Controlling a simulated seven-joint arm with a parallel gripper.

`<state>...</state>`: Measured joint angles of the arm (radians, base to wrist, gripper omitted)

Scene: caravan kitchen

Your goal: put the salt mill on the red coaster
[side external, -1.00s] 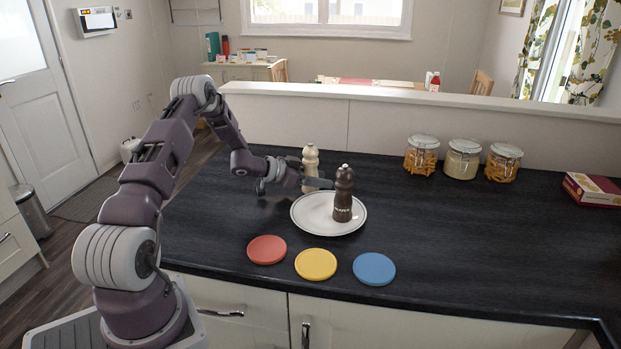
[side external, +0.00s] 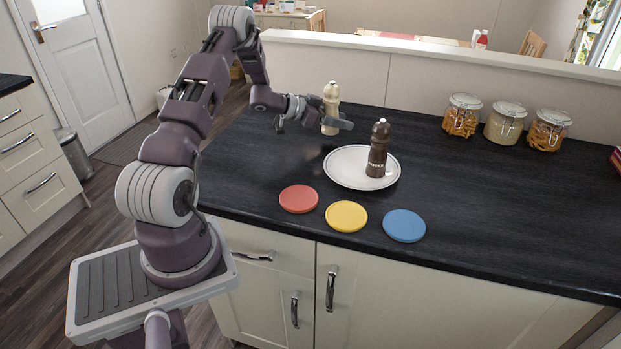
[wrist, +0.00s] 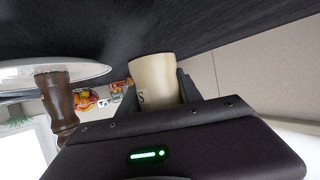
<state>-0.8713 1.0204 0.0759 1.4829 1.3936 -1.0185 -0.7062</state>
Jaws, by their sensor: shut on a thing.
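The cream salt mill (side external: 331,97) is upright behind the white plate, at its back left. My gripper (side external: 332,121) is shut around the mill's body. In the wrist view the salt mill (wrist: 153,80), with a dark letter S, sits between the fingers of my gripper (wrist: 160,92). I cannot tell whether its base touches the counter. The red coaster (side external: 299,198) lies flat and empty near the counter's front edge, leftmost of three, in front of the plate and my gripper.
The dark pepper mill (side external: 378,150) stands on the white plate (side external: 342,172), between the salt mill and the coasters' side. A yellow coaster (side external: 346,216) and a blue coaster (side external: 404,225) lie right of the red one. Several jars (side external: 505,123) stand along the back ledge.

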